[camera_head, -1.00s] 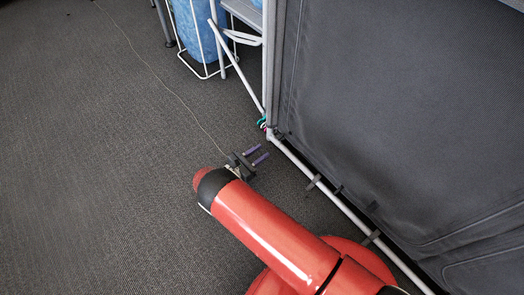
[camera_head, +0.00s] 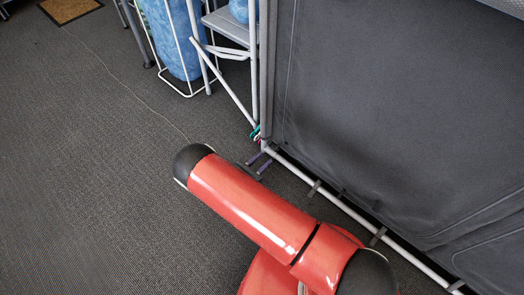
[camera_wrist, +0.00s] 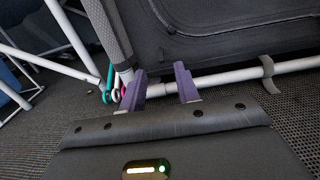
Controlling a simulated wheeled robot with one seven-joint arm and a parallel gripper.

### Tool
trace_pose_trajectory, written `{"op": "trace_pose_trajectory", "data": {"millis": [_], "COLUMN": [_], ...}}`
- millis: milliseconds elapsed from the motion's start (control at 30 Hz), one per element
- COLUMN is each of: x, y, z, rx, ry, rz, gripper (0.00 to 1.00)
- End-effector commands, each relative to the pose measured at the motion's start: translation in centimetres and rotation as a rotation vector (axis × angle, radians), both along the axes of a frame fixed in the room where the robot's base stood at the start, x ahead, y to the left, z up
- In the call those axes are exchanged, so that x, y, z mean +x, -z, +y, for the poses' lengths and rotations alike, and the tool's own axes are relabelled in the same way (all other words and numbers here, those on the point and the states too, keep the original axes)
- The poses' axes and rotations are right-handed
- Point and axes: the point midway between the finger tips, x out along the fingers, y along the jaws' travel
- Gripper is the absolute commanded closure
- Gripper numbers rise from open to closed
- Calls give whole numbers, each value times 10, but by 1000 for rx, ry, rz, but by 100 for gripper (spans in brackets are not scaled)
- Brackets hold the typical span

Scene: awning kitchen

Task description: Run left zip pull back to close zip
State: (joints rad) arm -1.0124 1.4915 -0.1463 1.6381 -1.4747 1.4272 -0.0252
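My gripper (camera_head: 259,164) is low over the floor beside the bottom corner of a grey fabric panel (camera_head: 400,110). Its two purple fingers stand apart with nothing between them in the wrist view (camera_wrist: 161,88). My arm hides most of the gripper body in the head view. Small coloured loops, teal, white and pink, hang at the panel's bottom corner in the head view (camera_head: 256,133); the teal loop (camera_wrist: 108,84) is just left of the fingers in the wrist view. Curved seams run along the panel, but I cannot tell which is the zip, nor make out the left zip pull.
A pale tube (camera_head: 345,210) runs along the panel's bottom edge, held by dark straps. White frame legs (camera_head: 233,95) and a blue container (camera_head: 172,40) stand at the upper left. A thin cord (camera_head: 125,85) lies on the carpet. A brown mat (camera_head: 68,10) lies far left.

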Motion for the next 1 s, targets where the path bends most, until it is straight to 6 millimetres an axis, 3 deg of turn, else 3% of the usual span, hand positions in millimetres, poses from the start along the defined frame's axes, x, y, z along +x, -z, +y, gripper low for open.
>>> {"op": "trace_pose_trajectory", "data": {"millis": [300, 700, 933, 1000], "x": [37, 45, 45, 45], "y": [1, 0, 0, 0], "z": [-30, -34, -34, -34], "rx": [0, 0, 0, 0], "ry": [3, -1, 0, 0], "rz": [0, 1, 1, 1], "gripper": [68, 68, 98, 100]}}
